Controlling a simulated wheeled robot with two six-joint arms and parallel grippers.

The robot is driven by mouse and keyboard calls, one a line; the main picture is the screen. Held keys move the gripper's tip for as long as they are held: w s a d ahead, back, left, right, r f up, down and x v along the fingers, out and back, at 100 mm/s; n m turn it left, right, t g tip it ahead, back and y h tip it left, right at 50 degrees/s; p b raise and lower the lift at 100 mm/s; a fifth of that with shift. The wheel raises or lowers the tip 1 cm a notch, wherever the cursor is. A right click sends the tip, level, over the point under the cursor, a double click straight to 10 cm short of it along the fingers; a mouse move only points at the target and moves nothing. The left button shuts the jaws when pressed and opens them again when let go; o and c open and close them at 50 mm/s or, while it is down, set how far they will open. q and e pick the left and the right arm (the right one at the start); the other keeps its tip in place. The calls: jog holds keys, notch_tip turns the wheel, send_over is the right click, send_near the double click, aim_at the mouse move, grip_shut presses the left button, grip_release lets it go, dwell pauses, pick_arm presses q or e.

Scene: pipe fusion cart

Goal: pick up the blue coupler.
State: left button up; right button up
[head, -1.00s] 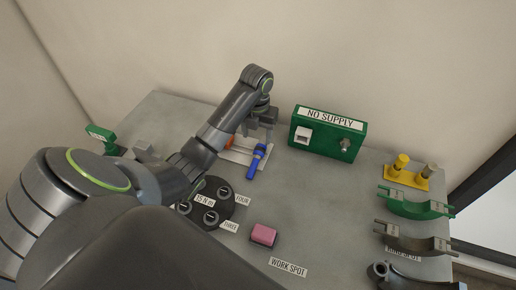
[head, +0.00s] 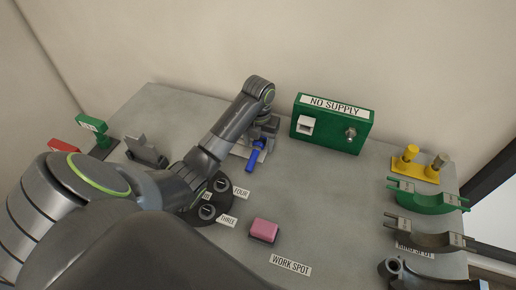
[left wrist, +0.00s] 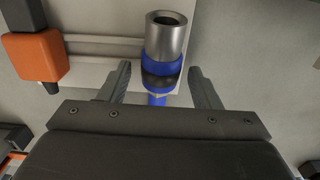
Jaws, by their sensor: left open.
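The blue coupler (head: 256,154) lies on a pale plate near the back middle of the table, partly covered by my left gripper. In the left wrist view the coupler (left wrist: 163,66) has a grey metal sleeve at one end, a dark band and blue rings. My left gripper (head: 262,136) is over it. In the left wrist view the two fingers of the left gripper (left wrist: 160,82) are apart, one on each side of the coupler, with gaps visible. My right gripper is not in view.
An orange block (left wrist: 37,55) lies left of the coupler. A green NO SUPPLY box (head: 331,125) stands to the right. A pink block (head: 264,230), a dark round holder (head: 213,206) and green (head: 428,198) and grey (head: 430,238) saddles are also on the table.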

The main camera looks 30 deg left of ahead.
pick_arm(q)
jog(key=shift+c, duration=0.4)
jog(key=c, duration=1)
jog(key=shift+c, duration=0.6)
jog(key=shift+r, duration=0.15)
